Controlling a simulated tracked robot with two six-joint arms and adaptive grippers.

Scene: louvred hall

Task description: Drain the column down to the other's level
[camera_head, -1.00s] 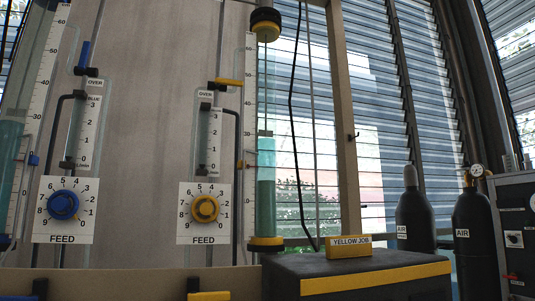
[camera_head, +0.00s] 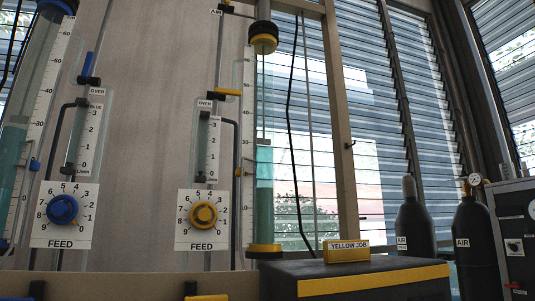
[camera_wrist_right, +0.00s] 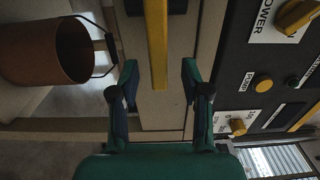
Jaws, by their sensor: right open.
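In the head view, the yellow-capped column (camera_head: 264,110) stands at the centre. Its teal liquid (camera_head: 264,195) tops out close to the 30 mark of its scale (camera_head: 248,130). The blue-capped column (camera_head: 32,75) is at the left edge, partly cut off; its teal liquid (camera_head: 12,150) also reaches about the 30 mark. A blue feed knob (camera_head: 62,209) and a yellow feed knob (camera_head: 203,215) sit on numbered plates. My right gripper (camera_wrist_right: 160,75) is open and empty in the wrist view, a yellow bar (camera_wrist_right: 158,45) showing beyond its fingers. My left gripper is out of view.
A black box (camera_head: 345,277) with a "YELLOW JOB" sign (camera_head: 346,251) stands at right, before two dark AIR cylinders (camera_head: 413,225). In the wrist view, a brown bucket (camera_wrist_right: 45,55) is at left and a black knob panel (camera_wrist_right: 265,65) at right.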

